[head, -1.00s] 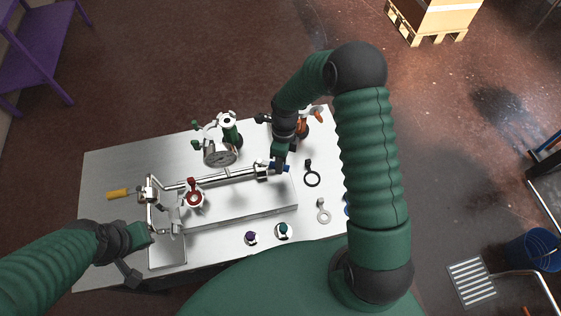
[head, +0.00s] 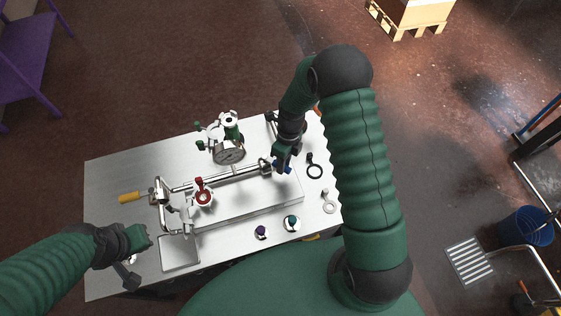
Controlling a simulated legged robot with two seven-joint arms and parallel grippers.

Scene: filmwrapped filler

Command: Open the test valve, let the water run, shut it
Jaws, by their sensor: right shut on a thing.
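A metal pipe (head: 232,175) runs across a pale block on the steel bench. At its right end is a valve fitting (head: 265,166) with a small blue handle (head: 287,168). My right gripper (head: 282,162) is shut on the blue handle and hides part of it. A valve with a red handle (head: 202,188) stands at the pipe's left part. My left gripper (head: 143,238) is over the bench's left front part, apart from the pipe; its fingers are too small to tell open from shut. I cannot make out any running water.
A yellow-handled tool (head: 130,197) lies at left. Purple (head: 261,232) and green (head: 292,222) small parts stand in front. A shallow tray (head: 180,252) is front left.

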